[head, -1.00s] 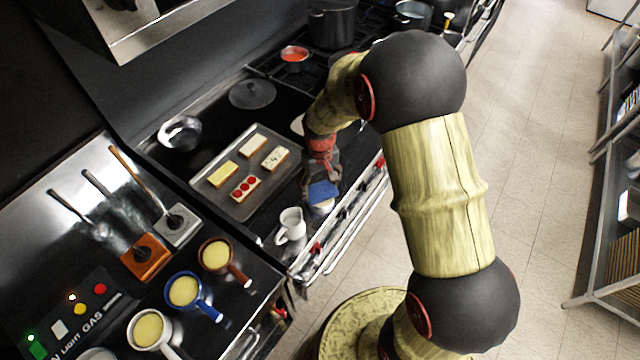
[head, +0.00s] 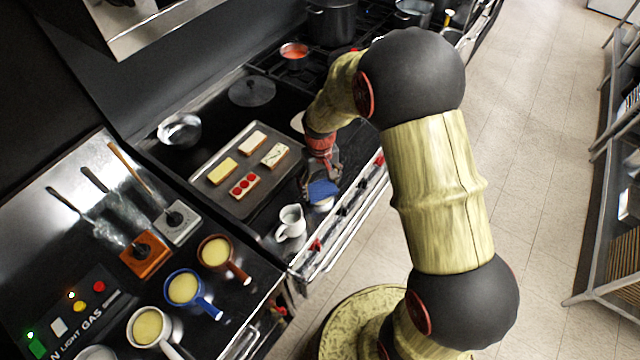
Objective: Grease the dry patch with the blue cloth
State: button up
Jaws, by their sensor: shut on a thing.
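The blue cloth (head: 322,189) is a small folded pad at the front edge of the dark griddle plate, to the right of the tray. My gripper (head: 318,178) points down and is shut on the blue cloth from above. A pale thing shows just under the cloth's lower edge; I cannot tell what it is, or whether the cloth touches the plate. I cannot make out the dry patch; the arm and gripper hide part of the plate (head: 215,108).
A grey tray (head: 245,207) with several topped slices lies left of my gripper. A white jug (head: 291,222) stands close by at the front. Pans of yellow batter, such as the blue pan (head: 184,289), stand nearer. A steel bowl (head: 179,130) and a black lid (head: 252,92) lie further back.

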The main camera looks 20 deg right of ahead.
aim_at(320, 187)
jog(key=shift+f, duration=0.5)
dwell(1.2)
jog(key=shift+r, duration=0.1)
jog(key=shift+r+p, duration=2.15)
jog(key=shift+r, duration=1.35)
jog(key=shift+f, duration=0.1)
